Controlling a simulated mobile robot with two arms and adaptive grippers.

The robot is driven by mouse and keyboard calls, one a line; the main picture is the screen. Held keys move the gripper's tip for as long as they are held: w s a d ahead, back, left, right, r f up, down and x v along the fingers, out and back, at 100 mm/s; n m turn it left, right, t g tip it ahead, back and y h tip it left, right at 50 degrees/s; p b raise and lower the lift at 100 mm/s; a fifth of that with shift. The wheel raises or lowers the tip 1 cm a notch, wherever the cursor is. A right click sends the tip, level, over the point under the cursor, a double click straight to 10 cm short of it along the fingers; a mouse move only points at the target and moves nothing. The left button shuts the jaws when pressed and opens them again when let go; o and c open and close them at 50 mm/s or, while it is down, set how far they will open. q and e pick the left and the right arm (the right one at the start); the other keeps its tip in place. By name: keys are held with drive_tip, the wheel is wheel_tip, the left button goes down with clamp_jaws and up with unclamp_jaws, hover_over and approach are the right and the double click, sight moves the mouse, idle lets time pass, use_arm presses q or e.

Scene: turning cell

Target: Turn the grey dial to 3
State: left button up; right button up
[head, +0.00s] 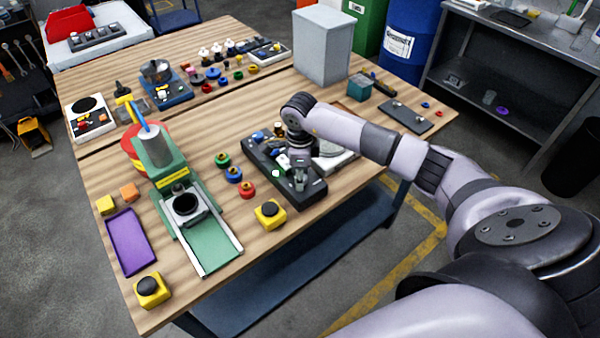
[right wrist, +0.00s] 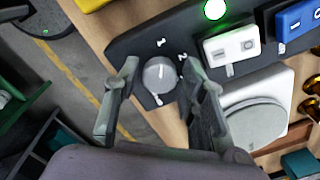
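The grey dial (right wrist: 160,76) sits at the end of a black control panel (right wrist: 138,48) in the right wrist view. A white line on the dial's face points toward the top of that picture. My right gripper (right wrist: 160,68) is open, with one finger on each side of the dial and visible gaps between. In the head view my right gripper (head: 300,182) is pointed down over the panel's near end and hides the dial. My left gripper is not in view.
A lit green lamp (right wrist: 215,9), a white switch (right wrist: 232,46) and a blue switch (right wrist: 297,17) share the panel. A round grey plate on a white base (right wrist: 252,124) stands close beside it. A yellow button box (head: 270,214) stands left of the panel's near end.

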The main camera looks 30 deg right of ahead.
drive_tip(key=c, duration=0.9)
